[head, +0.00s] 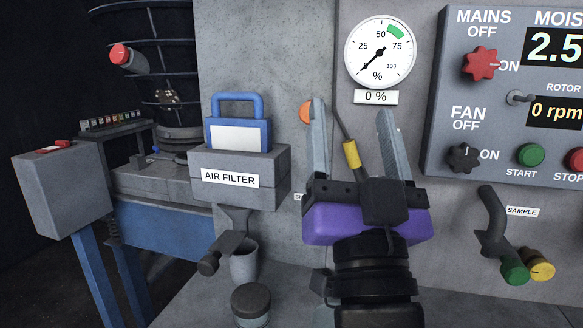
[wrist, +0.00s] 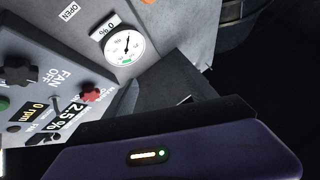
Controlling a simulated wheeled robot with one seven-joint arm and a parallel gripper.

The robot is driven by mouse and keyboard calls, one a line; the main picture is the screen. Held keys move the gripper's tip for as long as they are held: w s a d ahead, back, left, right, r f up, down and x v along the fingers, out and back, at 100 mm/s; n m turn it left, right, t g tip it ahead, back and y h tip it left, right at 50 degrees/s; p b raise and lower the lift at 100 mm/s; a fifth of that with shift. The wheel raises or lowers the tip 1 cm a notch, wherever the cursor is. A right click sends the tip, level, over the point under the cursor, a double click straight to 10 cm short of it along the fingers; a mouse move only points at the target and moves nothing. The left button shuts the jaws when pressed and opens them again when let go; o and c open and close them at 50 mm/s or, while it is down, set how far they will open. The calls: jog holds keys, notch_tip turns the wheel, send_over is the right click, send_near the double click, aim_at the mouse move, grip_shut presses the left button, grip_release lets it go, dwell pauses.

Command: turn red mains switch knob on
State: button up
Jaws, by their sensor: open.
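The red mains knob (head: 480,63) is a lobed knob at the upper left of the grey control panel (head: 437,110), under the words MAINS OFF, with ON at its right. It also shows in the wrist view (wrist: 91,94), upside down. Its exact pointer direction is hard to tell. My gripper (head: 352,112), with a purple body and two grey fingers, is open and empty. It is in front of the wall, left of the panel and lower than the red knob, apart from it.
The black fan knob (head: 463,158), a toggle switch (head: 519,97) and the green start button (head: 530,154) are near the red knob. A black handle (head: 492,222) sticks out below. The round gauge (head: 380,52) is above my gripper. The AIR FILTER box (head: 266,178) is at left.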

jog(key=s+d+f+n+g+y, duration=0.1)
jog(key=s+f+n+y, duration=0.15)
jog(key=f, duration=0.55)
jog(key=s+d+f+n+g+y+p, duration=0.1)
jog(key=s+d+f+n+g+y, duration=0.2)
jog(key=f, duration=0.5)
jog(key=s+f+n+y, duration=0.1)
jog(key=s+f+n, duration=0.1)
jog(key=s+f, duration=0.45)
jog(key=s+d+f+m+g+h+p, duration=0.1)
jog(key=s+d+f+m+g+h, duration=0.1)
jog(key=s+f, duration=0.7)
jog(key=s+d+f+m+g+h+p, duration=0.1)
jog(key=s+d+f+m+g+h, duration=0.2)
jog(key=s+d+f, duration=0.4)
jog(key=s+f+g+h, duration=0.1)
jog(key=s+f+g, duration=0.1)
jog(key=s, duration=0.4)
jog(key=shift+s+f+g, duration=0.2)
jog(key=shift+f+g, duration=0.05)
jog(key=shift+g, duration=0.05)
jog(key=shift+d+h, duration=0.1)
jog(key=shift+h, duration=0.15)
